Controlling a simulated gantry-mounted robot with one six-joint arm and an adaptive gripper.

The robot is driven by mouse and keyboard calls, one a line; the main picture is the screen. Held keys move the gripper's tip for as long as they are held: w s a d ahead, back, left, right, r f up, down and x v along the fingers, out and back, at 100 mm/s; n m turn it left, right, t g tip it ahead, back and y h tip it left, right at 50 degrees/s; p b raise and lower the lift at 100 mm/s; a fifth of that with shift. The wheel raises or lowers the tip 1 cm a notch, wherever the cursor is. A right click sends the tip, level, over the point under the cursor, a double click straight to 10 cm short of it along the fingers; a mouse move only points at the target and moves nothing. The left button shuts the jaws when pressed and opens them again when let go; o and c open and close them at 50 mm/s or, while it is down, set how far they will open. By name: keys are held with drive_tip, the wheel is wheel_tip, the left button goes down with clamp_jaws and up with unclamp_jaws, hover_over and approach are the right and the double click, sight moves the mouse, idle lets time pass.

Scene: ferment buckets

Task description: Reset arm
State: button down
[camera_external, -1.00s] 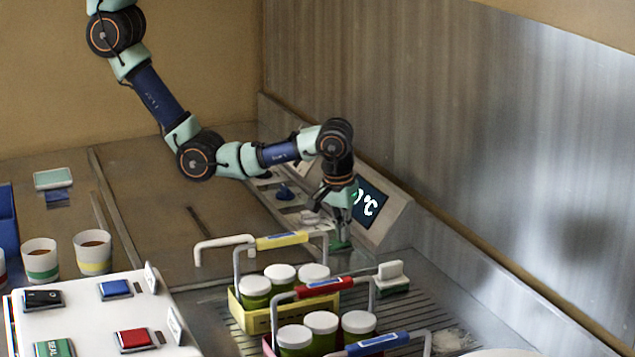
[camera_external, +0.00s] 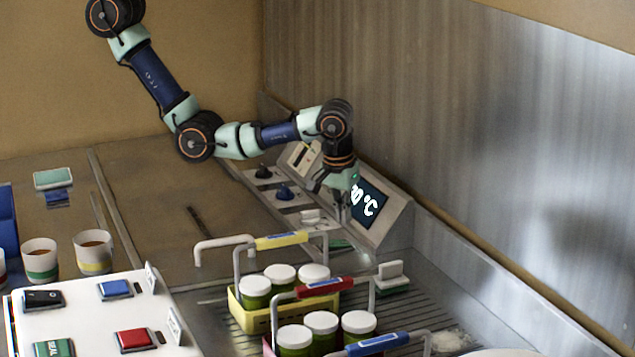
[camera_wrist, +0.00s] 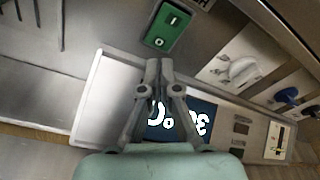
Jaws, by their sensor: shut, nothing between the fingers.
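My gripper (camera_external: 338,212) is shut and empty. It hangs in front of the control panel (camera_external: 393,215) with its temperature display (camera_external: 368,201), above the back of the counter. In the wrist view the two fingers of my gripper (camera_wrist: 158,66) come together over the panel and partly cover the display (camera_wrist: 180,120). A green switch (camera_wrist: 167,27) with a white mark lies just beyond the fingertips, apart from them. In the external view only a little of the green switch (camera_external: 340,244) shows under the gripper.
A yellow-handled crate (camera_external: 258,322) with white-lidded jars stands in front, beside a red-handled one. Blue (camera_external: 284,192) and black (camera_external: 263,171) knobs and a white one (camera_external: 311,216) line the panel's base.

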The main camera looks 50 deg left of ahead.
drive_tip(key=shift+r, duration=1.2)
